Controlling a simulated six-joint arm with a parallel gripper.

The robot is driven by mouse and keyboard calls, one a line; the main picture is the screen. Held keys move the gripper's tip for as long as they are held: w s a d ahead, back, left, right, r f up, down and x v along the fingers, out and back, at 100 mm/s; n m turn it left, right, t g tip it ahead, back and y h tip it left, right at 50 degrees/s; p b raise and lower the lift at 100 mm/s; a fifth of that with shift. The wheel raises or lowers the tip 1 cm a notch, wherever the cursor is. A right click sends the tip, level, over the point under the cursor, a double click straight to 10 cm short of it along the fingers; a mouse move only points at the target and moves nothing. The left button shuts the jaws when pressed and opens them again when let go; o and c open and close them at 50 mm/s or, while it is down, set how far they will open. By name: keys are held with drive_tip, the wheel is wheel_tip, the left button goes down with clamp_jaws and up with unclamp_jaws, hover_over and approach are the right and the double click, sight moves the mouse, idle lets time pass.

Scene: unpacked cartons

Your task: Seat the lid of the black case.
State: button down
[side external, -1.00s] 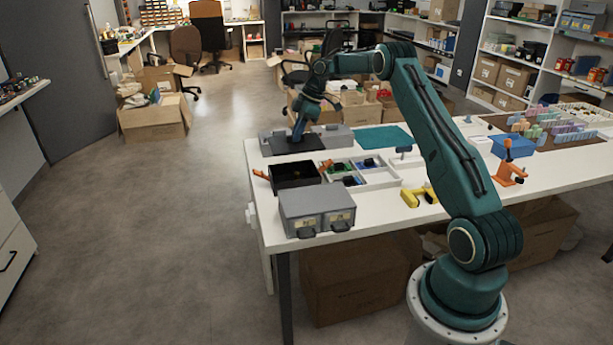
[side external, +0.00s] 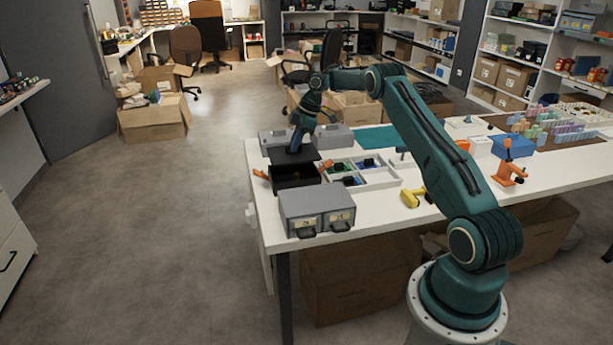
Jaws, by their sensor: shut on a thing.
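The black case (side external: 297,183) stands open on the white table, left of the divided tray, with orange latches (side external: 261,174) sticking out at its sides. Its interior looks dark. The lid (side external: 309,154) is a flat dark panel, held roughly level above the back part of the case. It appears apart from the rim, but the exact gap cannot be told from this angle. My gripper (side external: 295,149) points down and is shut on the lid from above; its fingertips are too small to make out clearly.
A grey two-drawer box (side external: 317,207) stands just in front of the case. Grey boxes (side external: 336,137) stand behind it. A white divided tray (side external: 381,179) with small parts is close on the right.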

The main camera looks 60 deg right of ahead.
sight(298, 152)
drive_tip(key=shift+f, duration=1.8)
drive_tip(key=shift+f, duration=1.15)
drive_tip(key=c, duration=1.4)
unclamp_jaws()
drive_tip(key=v, duration=0.9)
drive_tip(key=shift+d+r, duration=0.1)
drive_tip(key=shift+s+r, duration=0.1)
drive_tip(key=shift+r, duration=0.4)
drive_tip(key=shift+v, duration=0.85)
